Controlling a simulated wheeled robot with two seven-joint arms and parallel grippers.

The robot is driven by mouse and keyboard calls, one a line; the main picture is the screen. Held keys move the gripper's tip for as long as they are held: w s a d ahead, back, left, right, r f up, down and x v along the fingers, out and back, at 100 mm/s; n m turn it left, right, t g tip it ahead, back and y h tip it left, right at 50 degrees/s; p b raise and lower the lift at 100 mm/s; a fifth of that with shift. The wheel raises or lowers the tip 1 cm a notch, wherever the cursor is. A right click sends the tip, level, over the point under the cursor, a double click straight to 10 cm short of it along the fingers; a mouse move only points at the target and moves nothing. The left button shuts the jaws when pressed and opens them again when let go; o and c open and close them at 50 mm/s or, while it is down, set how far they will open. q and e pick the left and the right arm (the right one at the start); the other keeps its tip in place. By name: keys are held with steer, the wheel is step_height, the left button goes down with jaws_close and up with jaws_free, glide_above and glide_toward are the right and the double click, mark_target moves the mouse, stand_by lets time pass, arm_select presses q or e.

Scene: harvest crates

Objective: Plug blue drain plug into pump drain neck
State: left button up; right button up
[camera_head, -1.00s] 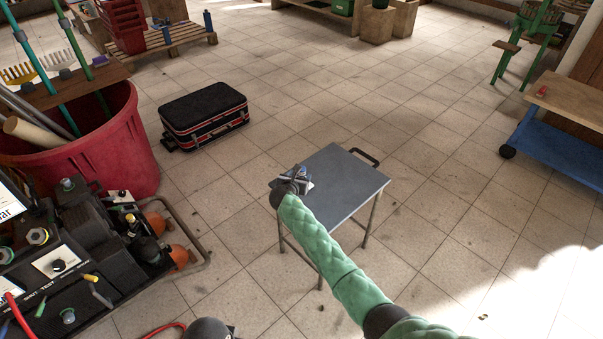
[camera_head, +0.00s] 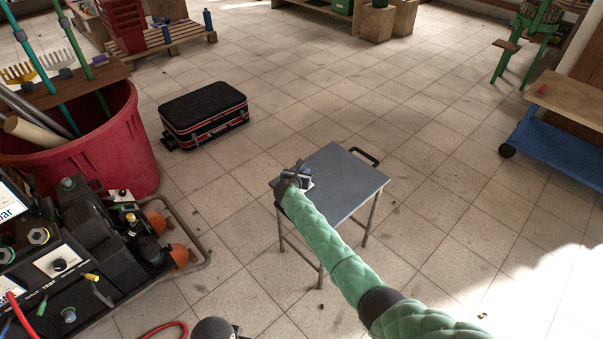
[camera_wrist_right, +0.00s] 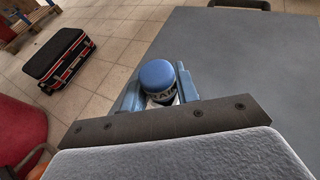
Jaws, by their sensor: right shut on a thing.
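The blue drain plug (camera_wrist_right: 158,76) shows in the right wrist view as a round blue cap over a dark band with partly visible white lettering. My right gripper (camera_wrist_right: 156,92) is shut on it, with a blue finger on each side. In the head view my right gripper (camera_head: 300,176) is at the left edge of the small grey table (camera_head: 345,180); the plug is too small to make out there. The black pump unit (camera_head: 75,260) stands at the lower left with several fittings; I cannot tell which is the drain neck. My left gripper is not in view.
A red tub (camera_head: 110,150) holding long-handled tools stands behind the pump. A black case with red trim (camera_head: 204,115) lies on the floor. A bent metal pipe frame (camera_head: 205,245) edges the pump's right side. The tiled floor between pump and table is clear.

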mark_target(303, 168)
steer(key=shift+r, duration=0.1)
steer(key=shift+r, duration=0.3)
steer(key=r, duration=0.3)
steer(key=shift+s+d+r, duration=0.2)
steer(key=shift+d+r, duration=0.1)
steer(key=shift+d, duration=0.1)
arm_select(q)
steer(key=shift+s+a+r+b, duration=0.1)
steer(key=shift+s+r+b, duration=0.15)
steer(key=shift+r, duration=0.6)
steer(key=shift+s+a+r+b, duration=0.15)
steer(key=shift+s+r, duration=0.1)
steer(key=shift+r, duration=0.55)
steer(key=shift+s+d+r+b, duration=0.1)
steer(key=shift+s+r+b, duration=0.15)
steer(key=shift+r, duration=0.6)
arm_select(e)
steer(key=s+d+r, duration=0.5)
steer(key=d+r, duration=0.1)
steer(key=d, duration=0.3)
steer(key=shift+s+r, duration=0.3)
steer(key=shift+r, duration=0.05)
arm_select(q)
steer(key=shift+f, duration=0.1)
arm_select(e)
steer(key=shift+d, duration=0.15)
